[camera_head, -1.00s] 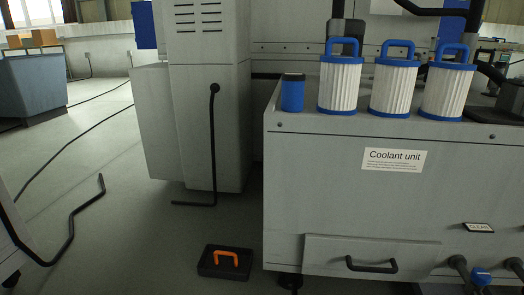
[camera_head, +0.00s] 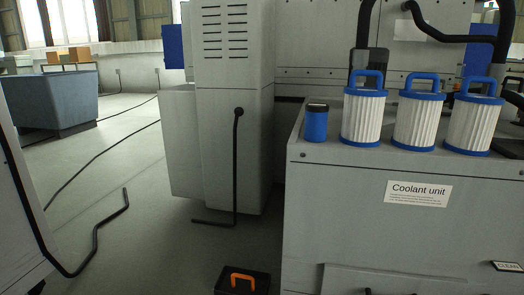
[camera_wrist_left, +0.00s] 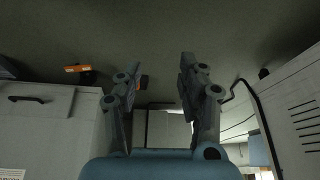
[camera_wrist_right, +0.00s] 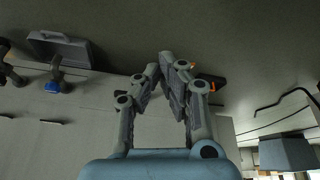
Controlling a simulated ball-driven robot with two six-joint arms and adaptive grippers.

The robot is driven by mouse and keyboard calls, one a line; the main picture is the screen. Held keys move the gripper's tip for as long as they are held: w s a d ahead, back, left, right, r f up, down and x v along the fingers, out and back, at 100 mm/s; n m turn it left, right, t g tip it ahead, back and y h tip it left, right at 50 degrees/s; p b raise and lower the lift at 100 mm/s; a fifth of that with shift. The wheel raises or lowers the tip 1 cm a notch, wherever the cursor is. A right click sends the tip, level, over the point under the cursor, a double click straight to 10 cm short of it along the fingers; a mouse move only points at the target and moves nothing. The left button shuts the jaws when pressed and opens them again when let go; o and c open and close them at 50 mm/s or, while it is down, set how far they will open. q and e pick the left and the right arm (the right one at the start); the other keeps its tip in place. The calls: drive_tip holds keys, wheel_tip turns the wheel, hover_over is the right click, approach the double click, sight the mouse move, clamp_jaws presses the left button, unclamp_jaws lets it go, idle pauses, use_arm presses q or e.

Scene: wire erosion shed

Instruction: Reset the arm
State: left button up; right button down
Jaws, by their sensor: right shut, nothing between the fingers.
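My left gripper (camera_wrist_left: 161,65) shows in the left wrist view, its two fingers apart with a clear gap and nothing between them. My right gripper (camera_wrist_right: 160,65) shows in the right wrist view, its fingertips drawn together with nothing held. Both point over the dark floor, apart from any object. Neither arm nor gripper is in the head view, so how the arms are bent is hidden.
The coolant unit (camera_head: 350,230) fills the right, with three white-and-blue filters and a blue can (camera_head: 316,125) on top. A tall grey cabinet (camera_head: 233,160) stands beside it. A black case with orange handle (camera_head: 242,283) lies on the floor. Open floor (camera_head: 150,220) is at left.

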use_arm(q)
drive_tip(key=s+a+f+g+p, duration=0.25)
drive_tip(key=s+f+p, duration=0.5)
drive_tip(key=p, duration=0.55)
use_arm(e)
drive_tip(key=s+d+f+g, duration=0.2)
drive_tip(key=s+d+f, duration=0.1)
drive_tip(key=s+f, duration=0.45)
use_arm(q)
drive_tip(key=s+a+g+p, duration=0.1)
drive_tip(key=s+a+p, duration=0.1)
drive_tip(key=s+p, duration=0.7)
drive_tip(key=s, duration=0.6)
drive_tip(key=shift+s+f+y, duration=0.25)
drive_tip(key=shift+s+y, duration=0.15)
use_arm(e)
drive_tip(key=s+d+g, duration=0.1)
drive_tip(key=s+g, duration=0.1)
drive_tip(key=s, duration=1.3)
drive_tip(key=shift+s+d+f+h, duration=0.25)
drive_tip(key=shift+s+d+h, duration=0.05)
drive_tip(key=shift+s, duration=0.05)
use_arm(q)
drive_tip(key=shift+g, duration=0.25)
